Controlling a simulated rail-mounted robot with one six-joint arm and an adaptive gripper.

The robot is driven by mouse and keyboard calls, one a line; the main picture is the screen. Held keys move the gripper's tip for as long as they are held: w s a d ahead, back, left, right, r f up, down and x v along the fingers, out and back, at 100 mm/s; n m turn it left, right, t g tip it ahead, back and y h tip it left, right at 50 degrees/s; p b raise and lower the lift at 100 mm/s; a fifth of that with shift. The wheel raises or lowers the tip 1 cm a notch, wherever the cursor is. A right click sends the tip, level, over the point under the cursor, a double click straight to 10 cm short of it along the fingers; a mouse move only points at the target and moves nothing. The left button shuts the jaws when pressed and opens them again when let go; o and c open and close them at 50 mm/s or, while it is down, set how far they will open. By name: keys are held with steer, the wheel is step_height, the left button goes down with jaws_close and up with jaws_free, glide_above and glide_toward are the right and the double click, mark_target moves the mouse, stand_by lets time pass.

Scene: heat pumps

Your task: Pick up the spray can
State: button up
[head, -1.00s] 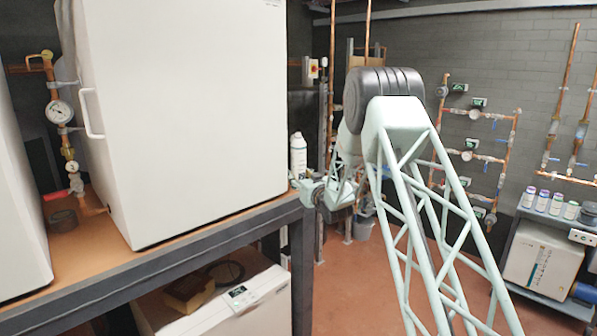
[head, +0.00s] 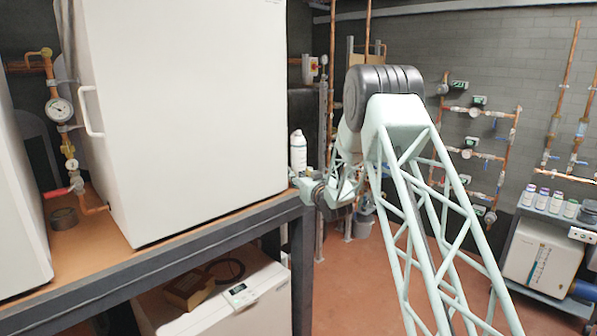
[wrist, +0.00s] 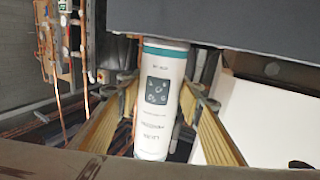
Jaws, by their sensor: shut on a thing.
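The spray can (head: 298,153) is a white cylinder that stands upright just past the right end of the bench in the head view. In the wrist view the spray can (wrist: 160,100) shows a teal band near its top and a dark square label. My gripper (wrist: 160,88) has its yellow fingers on both sides of the can and is shut on it. In the head view my gripper (head: 307,186) is small, at the can's lower part. The can's base is hidden there, so I cannot tell whether it touches a surface.
A large white cabinet (head: 190,110) stands on the orange-brown bench (head: 90,235), close left of the can. Copper pipes with valves (head: 475,150) line the back wall. Several small bottles (head: 555,203) stand on a cart at right. The red floor (head: 360,290) is open.

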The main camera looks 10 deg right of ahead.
mark_target(299, 155)
steer(key=shift+r, duration=0.15)
steer(key=shift+w+d+r, duration=0.15)
steer(key=shift+d+r, duration=0.05)
steer(key=shift+r, duration=0.15)
steer(key=shift+r+b, duration=0.35)
steer(key=shift+r, duration=2.8)
steer(key=w+d, duration=1.1)
steer(key=d, duration=0.5)
steer(key=shift+w+f, duration=0.1)
